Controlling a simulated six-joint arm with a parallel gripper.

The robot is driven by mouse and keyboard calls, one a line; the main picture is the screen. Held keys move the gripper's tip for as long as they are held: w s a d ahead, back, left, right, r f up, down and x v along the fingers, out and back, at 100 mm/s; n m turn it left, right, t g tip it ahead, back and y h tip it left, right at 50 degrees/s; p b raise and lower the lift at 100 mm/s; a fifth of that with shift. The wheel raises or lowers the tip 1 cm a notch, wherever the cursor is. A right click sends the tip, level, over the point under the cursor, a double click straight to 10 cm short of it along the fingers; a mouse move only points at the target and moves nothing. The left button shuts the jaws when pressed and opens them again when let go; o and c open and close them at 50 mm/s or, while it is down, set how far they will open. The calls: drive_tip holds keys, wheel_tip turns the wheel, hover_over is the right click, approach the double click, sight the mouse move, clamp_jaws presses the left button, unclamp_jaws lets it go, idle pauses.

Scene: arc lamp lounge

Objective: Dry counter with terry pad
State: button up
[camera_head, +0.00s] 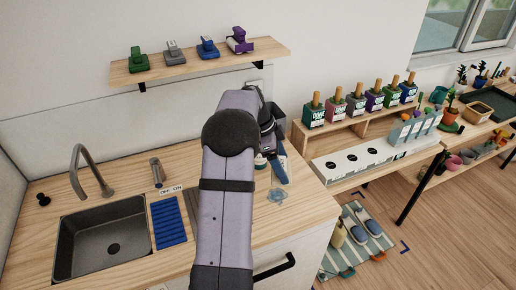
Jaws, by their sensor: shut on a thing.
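My gripper (270,150) is over the wooden counter (316,208), right of the sink, mostly hidden behind my own arm. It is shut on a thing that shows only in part. A blue piece (281,172) shows just below the gripper, and I cannot tell whether it is the terry pad. A small pale, glossy wet-looking patch (277,196) lies on the counter just below the blue piece in the picture. Several handled blocks stand on the wall shelf (192,70): green (138,61), grey (174,54), blue (207,49) and purple (240,42).
A sink (103,241) with a tap (88,172) and a blue ribbed mat (170,222) lie at the left. At the right, a lower bench holds several wooden-handled bottles (335,108) and a white panel (360,157). The counter's front right corner is clear.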

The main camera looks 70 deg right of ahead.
drive_tip(key=f, duration=0.1)
drive_tip(key=n, duration=0.1)
drive_tip(key=s+f, duration=0.1)
drive_tip(key=shift+a+f+n, duration=0.25)
drive_tip(key=shift+f+n, duration=0.05)
drive_tip(key=shift+n, duration=0.1)
drive_tip(key=w+d+f+n+t+h, duration=0.3)
drive_tip(key=w+d+n+t, duration=0.1)
drive_tip(key=n, duration=0.8)
drive_tip(key=shift+w+d+f, duration=0.25)
drive_tip(key=shift+w+d, duration=0.45)
drive_tip(key=shift+w, duration=0.1)
